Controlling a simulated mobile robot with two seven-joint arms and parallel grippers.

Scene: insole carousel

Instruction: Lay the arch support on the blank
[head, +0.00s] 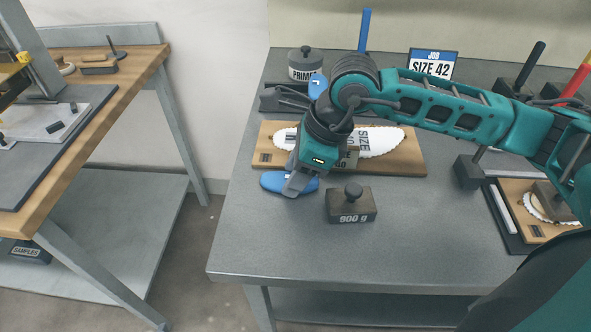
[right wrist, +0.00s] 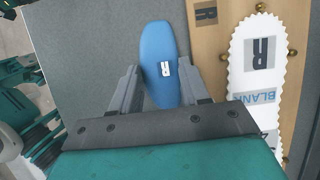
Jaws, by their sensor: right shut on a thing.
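The blue arch support (head: 272,183), marked R, lies at the table surface just in front of the wooden board; it also shows in the right wrist view (right wrist: 158,45). My right gripper (head: 293,187) is shut on it, with one finger on each side in the right wrist view (right wrist: 160,85). The white blank (head: 380,142) with a toothed edge lies on the board behind the gripper. In the right wrist view the blank (right wrist: 255,80), marked R, is right of the arch support and apart from it. My arm hides part of the blank. My left gripper is not in view.
The wooden board (head: 412,160) has small brass pegs beside the blank. A primer pot (head: 305,64) stands at the back. The table's front is clear.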

